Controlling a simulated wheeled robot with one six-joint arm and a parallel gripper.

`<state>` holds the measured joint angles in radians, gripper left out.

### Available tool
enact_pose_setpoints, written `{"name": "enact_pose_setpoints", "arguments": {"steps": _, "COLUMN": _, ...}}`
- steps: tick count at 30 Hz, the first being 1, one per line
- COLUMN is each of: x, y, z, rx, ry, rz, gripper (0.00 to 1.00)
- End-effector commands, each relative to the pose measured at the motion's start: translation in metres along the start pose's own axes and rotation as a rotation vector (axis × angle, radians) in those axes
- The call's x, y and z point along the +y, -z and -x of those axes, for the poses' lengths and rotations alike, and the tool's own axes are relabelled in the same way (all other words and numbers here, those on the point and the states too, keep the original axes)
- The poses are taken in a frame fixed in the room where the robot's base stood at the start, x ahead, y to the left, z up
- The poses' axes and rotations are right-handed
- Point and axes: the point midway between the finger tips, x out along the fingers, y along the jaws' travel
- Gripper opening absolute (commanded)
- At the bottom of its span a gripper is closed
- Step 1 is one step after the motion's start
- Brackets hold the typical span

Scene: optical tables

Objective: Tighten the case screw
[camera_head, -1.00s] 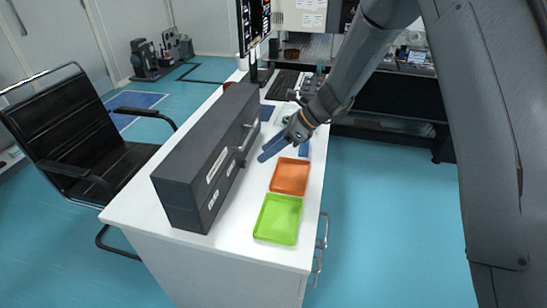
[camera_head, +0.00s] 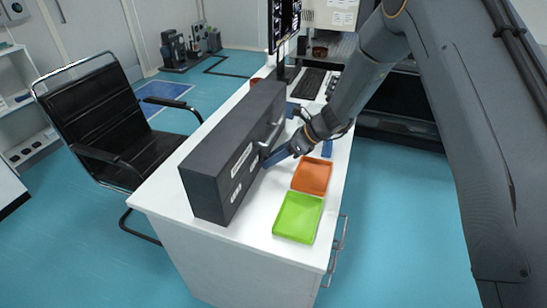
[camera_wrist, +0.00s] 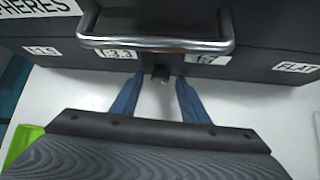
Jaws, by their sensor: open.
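The dark grey case (camera_head: 213,178) stands upright on the white desk. Its labelled front with a metal handle (camera_wrist: 155,42) faces my gripper. A small dark knob, seemingly the case screw (camera_wrist: 161,72), sticks out of the lower front edge below the handle in the wrist view. In the head view I cannot make it out. My gripper (camera_head: 268,160) is close to the case front, and its two blue fingers are apart. In the wrist view the fingertips (camera_wrist: 160,84) lie on either side of the knob, with gaps showing. Nothing is held.
A green tray (camera_head: 297,218) and an orange tray (camera_head: 312,177) lie on the desk (camera_head: 262,222), right of the case. A black chair (camera_head: 115,120) stands left of the desk. A monitor (camera_head: 284,24) and a keyboard (camera_head: 308,84) are at the far end.

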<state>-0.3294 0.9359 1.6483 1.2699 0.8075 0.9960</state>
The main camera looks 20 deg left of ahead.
Motion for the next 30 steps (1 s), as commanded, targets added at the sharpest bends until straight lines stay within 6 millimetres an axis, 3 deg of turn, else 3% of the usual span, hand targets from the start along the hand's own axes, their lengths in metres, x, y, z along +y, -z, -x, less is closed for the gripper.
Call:
{"name": "enact_pose_setpoints", "arguments": {"steps": 2, "x": 0.0000, "y": 0.0000, "z": 0.0002, "rx": 0.000, "ry": 0.000, "rz": 0.000, "gripper": 0.38}}
{"name": "enact_pose_setpoints", "arguments": {"steps": 9, "x": 0.0000, "y": 0.0001, "z": 0.0004, "rx": 0.000, "ry": 0.000, "rz": 0.000, "gripper": 0.00}}
{"name": "enact_pose_setpoints", "arguments": {"steps": 30, "x": 0.0038, "y": 0.0013, "z": -0.0020, "rx": -0.002, "ry": 0.152, "rz": 0.153, "gripper": 0.00}}
